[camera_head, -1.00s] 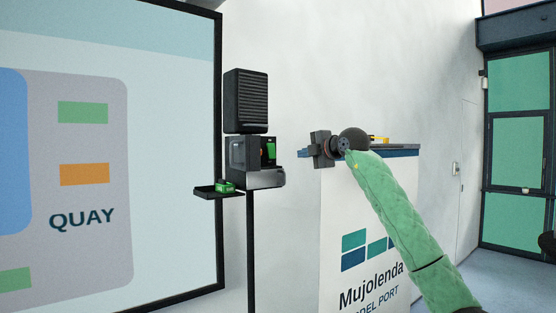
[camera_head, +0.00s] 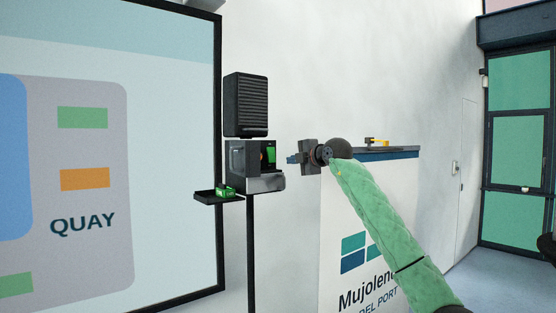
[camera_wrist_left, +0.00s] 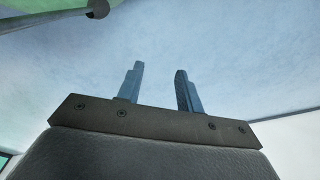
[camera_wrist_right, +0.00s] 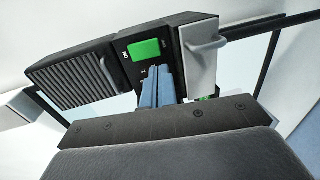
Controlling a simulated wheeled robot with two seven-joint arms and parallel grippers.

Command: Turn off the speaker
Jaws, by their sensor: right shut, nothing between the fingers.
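The black speaker (camera_head: 246,104) with a slatted front stands on a dark box (camera_head: 256,182) on a thin post. A green rocker switch (camera_head: 271,154) is on the box's face. My left gripper (camera_wrist_left: 160,70) is open and empty, away from the speaker.
A small black tray (camera_head: 206,196) with a green item (camera_head: 225,189) juts from the post's left. A large screen (camera_head: 170,120) stands behind at the left. A white counter (camera_head: 340,215) with a dark blue top stands at right, a yellow object (camera_head: 376,141) on it.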

